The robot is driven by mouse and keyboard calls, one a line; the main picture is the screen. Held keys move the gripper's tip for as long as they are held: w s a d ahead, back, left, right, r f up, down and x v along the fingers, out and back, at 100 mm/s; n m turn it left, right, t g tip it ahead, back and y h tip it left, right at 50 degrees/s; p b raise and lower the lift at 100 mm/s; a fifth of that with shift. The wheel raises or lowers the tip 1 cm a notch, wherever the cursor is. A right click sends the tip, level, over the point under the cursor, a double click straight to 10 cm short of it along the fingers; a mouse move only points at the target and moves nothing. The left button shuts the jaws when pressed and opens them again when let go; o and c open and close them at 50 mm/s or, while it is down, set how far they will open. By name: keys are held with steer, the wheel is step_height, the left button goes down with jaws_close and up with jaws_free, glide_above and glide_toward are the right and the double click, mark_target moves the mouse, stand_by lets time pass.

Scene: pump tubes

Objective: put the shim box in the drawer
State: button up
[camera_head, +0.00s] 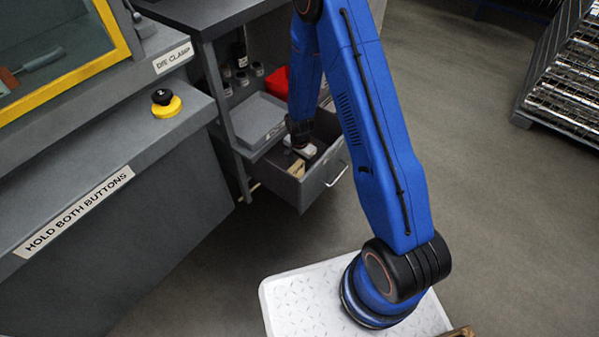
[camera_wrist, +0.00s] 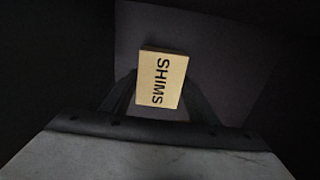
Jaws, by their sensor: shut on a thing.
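The shim box (camera_wrist: 161,80) is a small tan block marked SHIMS. In the wrist view it sits between the two dark fingers of my gripper (camera_wrist: 160,98), which is shut on it. In the head view the shim box (camera_head: 297,169) shows as a small tan patch inside the open grey drawer (camera_head: 322,183), just below my gripper (camera_head: 299,160). The drawer's dark interior (camera_wrist: 225,60) lies behind the box in the wrist view. I cannot tell whether the box touches the drawer floor. My arm hides part of the drawer.
A grey bench (camera_head: 215,14) stands over the drawer, with a grey case (camera_head: 258,118) and a red bin (camera_head: 277,80) on its shelf. A press console with a yellow-and-black button (camera_head: 166,104) is at left. A rack (camera_head: 565,85) stands at far right. Floor right of the drawer is clear.

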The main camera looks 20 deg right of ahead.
mark_target(299, 168)
steer(key=shift+f, duration=1.8)
steer(key=shift+f, duration=0.1)
steer(key=o, duration=1.2)
steer(key=shift+o, duration=0.2)
